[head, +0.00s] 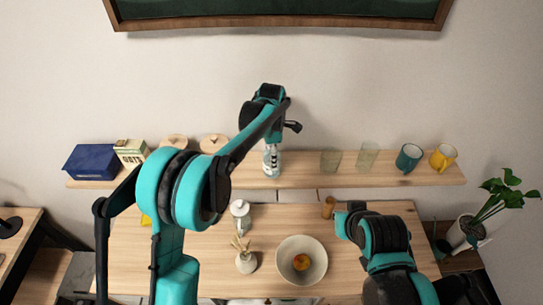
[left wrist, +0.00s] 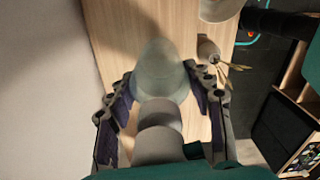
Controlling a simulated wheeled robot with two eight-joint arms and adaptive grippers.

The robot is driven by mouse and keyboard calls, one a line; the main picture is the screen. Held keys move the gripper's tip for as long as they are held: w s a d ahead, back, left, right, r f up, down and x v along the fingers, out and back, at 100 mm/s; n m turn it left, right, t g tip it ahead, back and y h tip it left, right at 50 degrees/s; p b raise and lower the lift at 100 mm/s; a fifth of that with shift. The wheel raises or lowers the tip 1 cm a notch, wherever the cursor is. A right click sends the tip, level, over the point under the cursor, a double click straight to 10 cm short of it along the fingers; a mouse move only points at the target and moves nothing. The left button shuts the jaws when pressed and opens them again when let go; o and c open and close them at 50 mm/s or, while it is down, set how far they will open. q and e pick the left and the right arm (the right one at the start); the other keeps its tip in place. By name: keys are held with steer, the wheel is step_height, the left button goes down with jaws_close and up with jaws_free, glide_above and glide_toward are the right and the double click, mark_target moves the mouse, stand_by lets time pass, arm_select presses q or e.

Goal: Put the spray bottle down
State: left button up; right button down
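The spray bottle (head: 271,164) has a clear body and shows in front of the wall shelf in the head view. In the left wrist view the bottle (left wrist: 160,68) is seen from above, pale and translucent, with grey upper parts. In the head view my left gripper (head: 271,146) points down at the bottle's top. I cannot tell whether the bottle's base touches wood.
The wall shelf (head: 305,179) holds a blue box (head: 89,160), lidded jars, glasses (head: 367,154), a teal mug (head: 408,157) and a yellow mug (head: 444,156). Below, the table (head: 205,272) carries a bowl (head: 318,273), a reed vase (head: 246,264) and a white container (head: 240,214).

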arm_select(q)
steer(key=o, duration=0.4)
steer(key=shift+w, duration=0.1)
